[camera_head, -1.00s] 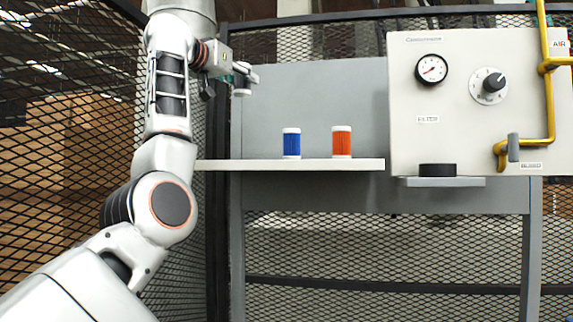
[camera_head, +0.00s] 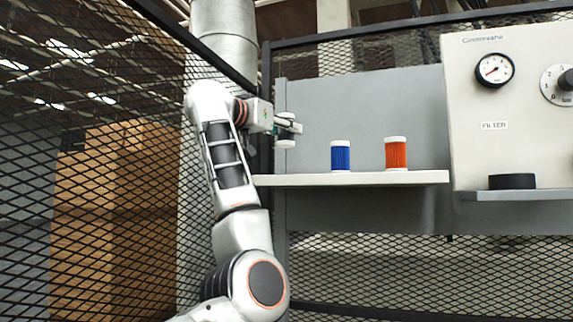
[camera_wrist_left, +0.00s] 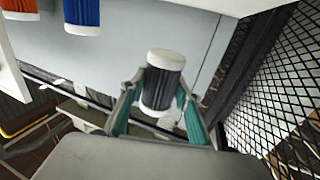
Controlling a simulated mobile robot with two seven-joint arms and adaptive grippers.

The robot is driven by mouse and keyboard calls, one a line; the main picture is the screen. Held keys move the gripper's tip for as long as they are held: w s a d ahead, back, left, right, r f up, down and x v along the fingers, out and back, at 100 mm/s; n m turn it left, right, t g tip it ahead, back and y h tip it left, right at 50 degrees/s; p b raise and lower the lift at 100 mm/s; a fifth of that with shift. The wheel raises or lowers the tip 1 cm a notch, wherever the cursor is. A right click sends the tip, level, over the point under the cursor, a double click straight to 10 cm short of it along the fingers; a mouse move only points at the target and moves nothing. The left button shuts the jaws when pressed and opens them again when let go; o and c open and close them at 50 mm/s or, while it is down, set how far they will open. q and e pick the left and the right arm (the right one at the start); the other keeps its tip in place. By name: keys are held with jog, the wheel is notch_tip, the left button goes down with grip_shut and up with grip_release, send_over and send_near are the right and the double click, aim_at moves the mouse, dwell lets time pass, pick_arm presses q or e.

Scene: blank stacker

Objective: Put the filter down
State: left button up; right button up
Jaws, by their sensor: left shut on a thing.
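My left gripper (camera_head: 290,128) is shut on a black filter (camera_wrist_left: 163,82) with white end caps. In the wrist view the filter sits between the two fingers. In the head view the fingers hide most of it, and its white lower cap (camera_head: 286,144) shows below them. The filter hangs above the left end of the white shelf (camera_head: 350,180), with a gap below it; I cannot tell its depth over the shelf. A blue filter (camera_head: 340,156) and an orange filter (camera_head: 396,154) stand upright on the shelf to its right. My right gripper is not in view.
A cream panel with a gauge (camera_head: 494,70) and a FILTER label stands at the right. A black round piece (camera_head: 511,181) rests on a grey ledge below it. Mesh fencing (camera_head: 100,230) is at the left. The shelf left of the blue filter is bare.

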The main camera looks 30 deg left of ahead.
aim_at(280, 144)
pick_arm(q)
notch_tip(280, 144, down, 4)
jog(key=shift+f, duration=0.15)
notch_tip(280, 144, down, 4)
jog(key=shift+w+r, duration=0.1)
jog(key=shift+r, duration=0.15)
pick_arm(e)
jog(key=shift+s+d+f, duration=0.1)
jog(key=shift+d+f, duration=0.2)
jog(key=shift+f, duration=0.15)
pick_arm(q)
jog(key=shift+f, duration=0.15)
jog(key=o, duration=1.1)
jog(key=shift+o, duration=0.2)
jog(key=shift+r, duration=0.2)
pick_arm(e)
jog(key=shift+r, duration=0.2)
